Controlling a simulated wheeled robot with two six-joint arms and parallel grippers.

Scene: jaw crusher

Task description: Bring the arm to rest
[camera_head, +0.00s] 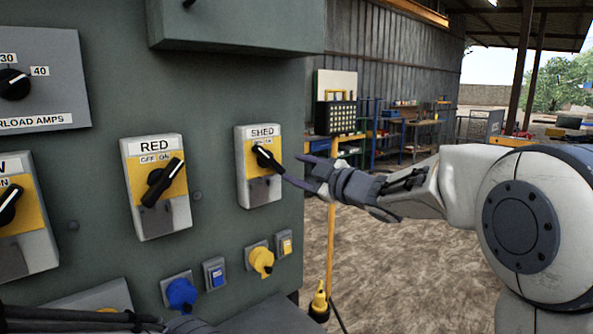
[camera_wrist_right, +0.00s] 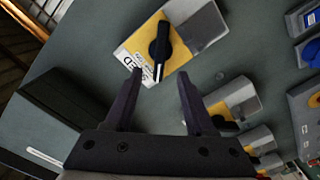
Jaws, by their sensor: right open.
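My right arm reaches in from the right in the head view. Its gripper (camera_head: 294,170) is open, with its fingertips close to the black knob (camera_head: 268,158) of the SHED switch (camera_head: 258,192). In the right wrist view the open fingers (camera_wrist_right: 160,73) point at that knob (camera_wrist_right: 160,48), which shows just beyond the fingertips and between them. I see no grip on it; whether a finger touches it I cannot tell. Dark parts at the bottom left edge of the head view (camera_head: 90,319) look like my left gripper, mostly cut off.
The grey-green panel (camera_head: 95,170) fills the left. It carries the RED switch (camera_head: 145,222), another switch (camera_head: 25,240), a dial plate (camera_head: 40,105), and blue (camera_head: 181,294) and yellow (camera_head: 261,260) knobs. A box (camera_head: 235,25) juts out above. Open floor (camera_head: 410,270) lies right of the panel.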

